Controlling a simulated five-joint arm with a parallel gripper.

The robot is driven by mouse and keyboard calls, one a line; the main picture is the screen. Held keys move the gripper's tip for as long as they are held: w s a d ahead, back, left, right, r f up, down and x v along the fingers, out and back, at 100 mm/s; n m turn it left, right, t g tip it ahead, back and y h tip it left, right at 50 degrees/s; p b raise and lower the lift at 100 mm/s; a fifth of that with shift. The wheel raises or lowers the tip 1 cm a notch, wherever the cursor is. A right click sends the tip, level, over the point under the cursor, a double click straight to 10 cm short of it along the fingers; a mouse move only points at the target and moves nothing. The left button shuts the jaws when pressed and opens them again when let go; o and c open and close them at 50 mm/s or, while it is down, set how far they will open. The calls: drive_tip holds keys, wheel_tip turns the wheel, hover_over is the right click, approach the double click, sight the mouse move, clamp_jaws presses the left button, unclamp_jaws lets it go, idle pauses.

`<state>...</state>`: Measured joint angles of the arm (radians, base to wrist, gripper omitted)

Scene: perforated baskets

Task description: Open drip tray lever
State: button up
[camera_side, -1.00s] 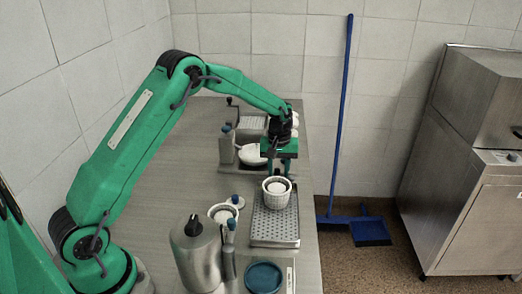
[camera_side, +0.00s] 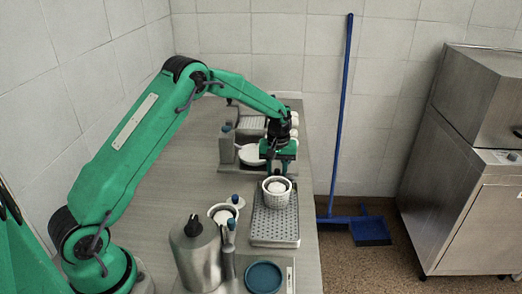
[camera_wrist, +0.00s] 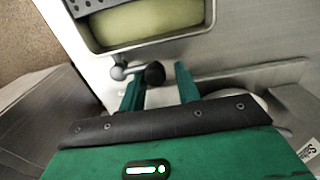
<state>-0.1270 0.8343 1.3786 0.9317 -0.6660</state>
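In the wrist view, a small metal lever with a dark round knob (camera_wrist: 155,73) sticks out beside a steel tray (camera_wrist: 205,38) at the top. My gripper (camera_wrist: 159,72) is open, with one green finger on each side of the knob. I cannot tell whether either finger touches it. In the side view, my gripper (camera_side: 278,168) points down just behind the perforated drip tray (camera_side: 275,228). A white ribbed basket (camera_side: 276,192) with a pale item inside stands on that tray. The lever is not clear in the side view.
A steel jug (camera_side: 195,255), a white cup (camera_side: 222,213) and a blue round lid (camera_side: 264,277) stand near the front. A white bowl (camera_side: 252,154) and a grey stand (camera_side: 226,145) are behind. The counter's left side (camera_side: 165,170) is clear.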

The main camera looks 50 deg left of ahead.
sight(279, 167)
drive_tip(key=shift+w+d+r, duration=0.1)
drive_tip(key=shift+r, duration=0.05)
drive_tip(key=shift+w+a, duration=0.45)
drive_tip(key=shift+w, duration=0.05)
drive_tip(key=shift+w, duration=0.1)
idle(0.4)
drive_tip(key=shift+w+a, duration=0.4)
drive_tip(key=shift+w+a, duration=0.2)
drive_tip(key=shift+w, duration=0.05)
idle(0.4)
drive_tip(key=shift+w+a, duration=0.3)
drive_tip(key=shift+w, duration=0.05)
drive_tip(key=shift+w+a, duration=0.2)
idle(0.3)
drive_tip(key=shift+w+a, duration=0.25)
drive_tip(key=shift+w, duration=0.05)
